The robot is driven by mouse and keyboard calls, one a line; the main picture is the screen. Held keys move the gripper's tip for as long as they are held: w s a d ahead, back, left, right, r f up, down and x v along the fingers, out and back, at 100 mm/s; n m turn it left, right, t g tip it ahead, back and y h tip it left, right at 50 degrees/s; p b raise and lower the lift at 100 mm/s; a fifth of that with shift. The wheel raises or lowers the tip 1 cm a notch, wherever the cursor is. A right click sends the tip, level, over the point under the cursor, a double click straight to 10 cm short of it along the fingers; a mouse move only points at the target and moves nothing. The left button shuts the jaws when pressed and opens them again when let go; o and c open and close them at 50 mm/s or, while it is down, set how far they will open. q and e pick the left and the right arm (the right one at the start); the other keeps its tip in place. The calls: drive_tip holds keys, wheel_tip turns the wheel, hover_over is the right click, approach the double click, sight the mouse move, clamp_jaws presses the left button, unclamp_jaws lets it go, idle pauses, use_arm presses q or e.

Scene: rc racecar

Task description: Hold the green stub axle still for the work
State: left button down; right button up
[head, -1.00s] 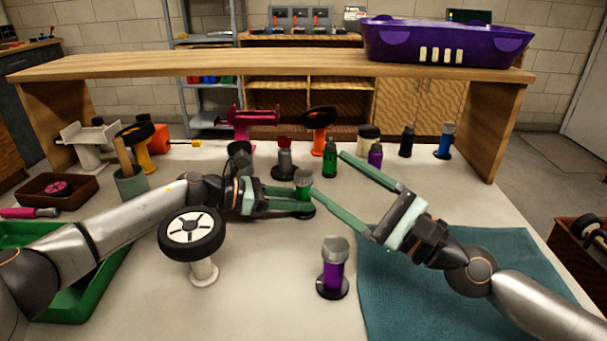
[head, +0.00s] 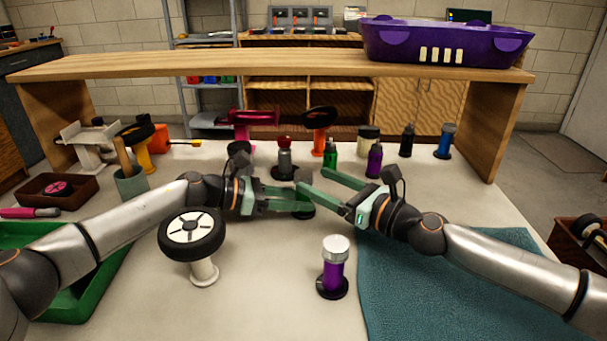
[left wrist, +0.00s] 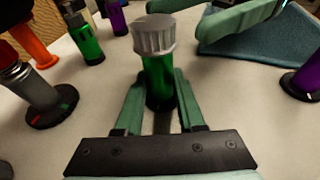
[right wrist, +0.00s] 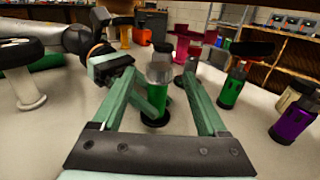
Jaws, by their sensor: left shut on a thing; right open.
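The green stub axle (left wrist: 157,72) stands upright with a grey ribbed cap on top. In the left wrist view, my left gripper (left wrist: 160,92) is shut around its green body below the cap. In the right wrist view, its cap (right wrist: 160,68) and body are seen between the spread fingers of my right gripper (right wrist: 160,82). In the head view, my right gripper (head: 311,181) is open at the axle, and its near finger hides most of it. I cannot tell whether the right fingers touch it.
A purple axle (head: 333,268) and a wheel on a white stand (head: 192,236) stand in front. Another green post (head: 330,156) and a purple post (head: 374,160) stand just behind. A teal mat (head: 450,285) lies right, a green tray (head: 85,285) left.

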sight(311, 178)
drive_tip(key=shift+x, duration=2.3)
drive_tip(key=shift+c, duration=0.3)
clamp_jaws()
